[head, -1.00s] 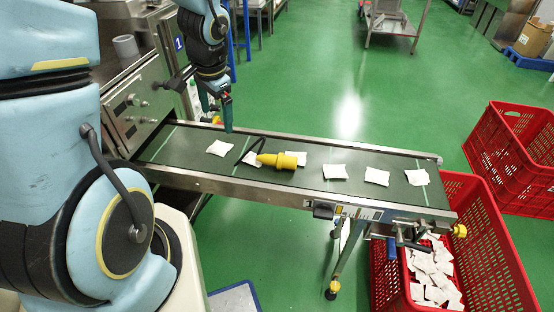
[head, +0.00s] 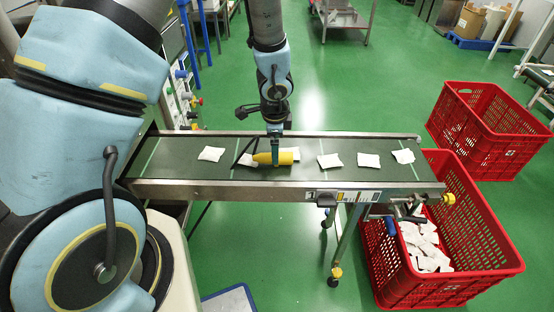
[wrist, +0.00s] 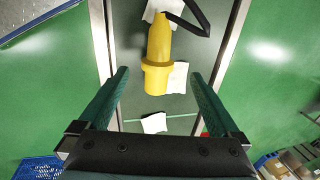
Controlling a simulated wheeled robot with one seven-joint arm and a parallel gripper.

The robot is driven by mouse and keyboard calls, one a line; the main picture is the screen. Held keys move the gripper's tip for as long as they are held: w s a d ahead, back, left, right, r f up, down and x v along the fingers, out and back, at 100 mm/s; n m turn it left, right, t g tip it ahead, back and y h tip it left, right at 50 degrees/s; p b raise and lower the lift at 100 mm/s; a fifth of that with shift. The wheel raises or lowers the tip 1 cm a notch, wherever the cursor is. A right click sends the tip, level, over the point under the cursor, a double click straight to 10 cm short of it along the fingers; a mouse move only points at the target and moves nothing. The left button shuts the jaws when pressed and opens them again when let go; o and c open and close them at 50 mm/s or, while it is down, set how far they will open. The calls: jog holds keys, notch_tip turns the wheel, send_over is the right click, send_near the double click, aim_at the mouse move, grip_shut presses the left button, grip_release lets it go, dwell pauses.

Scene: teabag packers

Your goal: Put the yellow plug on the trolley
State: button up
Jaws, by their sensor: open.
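The yellow plug (head: 284,157) lies on its side on the dark conveyor belt, with a black cord at its narrow end. In the wrist view the plug (wrist: 158,60) lies ahead of the fingertips and between their lines, with a white teabag partly under it. My gripper (head: 276,150) is over the belt at the plug, and in the head view a finger hides part of the plug. In the wrist view my gripper (wrist: 158,78) has its fingers wide apart with nothing between them. A metal trolley (head: 343,18) stands on the floor at the top of the head view, partly cut off.
Several white teabags (head: 330,160) lie along the conveyor belt (head: 180,160), which has metal side rails. A red crate (head: 500,268) with teabags stands at its right end, and another red crate (head: 490,125) stands behind. Green floor between conveyor and trolley is clear.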

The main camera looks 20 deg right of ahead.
jog(key=x, duration=0.5)
jog(key=shift+s+a, duration=0.1)
jog(key=shift+a, duration=0.1)
jog(key=shift+c, duration=0.2)
grip_shut()
dwell(0.4)
